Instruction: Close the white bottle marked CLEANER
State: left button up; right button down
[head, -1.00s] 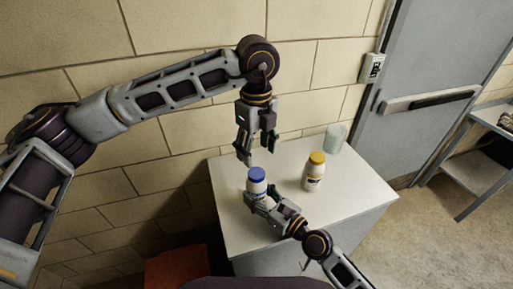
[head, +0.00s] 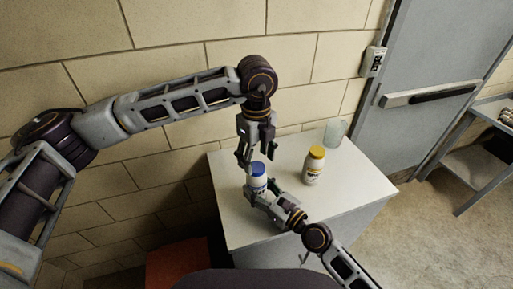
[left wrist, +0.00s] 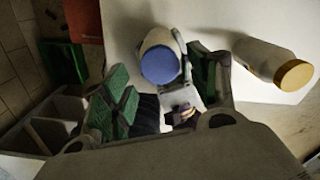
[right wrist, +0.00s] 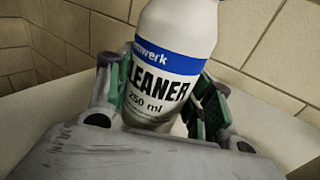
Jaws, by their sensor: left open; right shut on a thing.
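The white CLEANER bottle (right wrist: 168,60) stands on the white cabinet top, its label with a blue band filling the right wrist view. My right gripper (head: 258,198) is shut around its body from the front; the green pads flank it in the right wrist view (right wrist: 162,100). A blue cap (head: 257,168) sits on the bottle's top; in the left wrist view the cap (left wrist: 160,64) shows from above. I cannot tell how tightly it is seated. My left gripper (head: 245,160) points down, open, with its fingertips at about cap height, close beside and above the cap.
A white bottle with a yellow cap (head: 314,167) stands to the right on the cabinet top (head: 345,195). A pale translucent cup (head: 335,132) is behind it. The block wall is close behind my left arm. A red box (head: 178,262) is below at the left.

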aim_at(256, 183)
pick_arm(q)
jog(key=shift+f, duration=1.45)
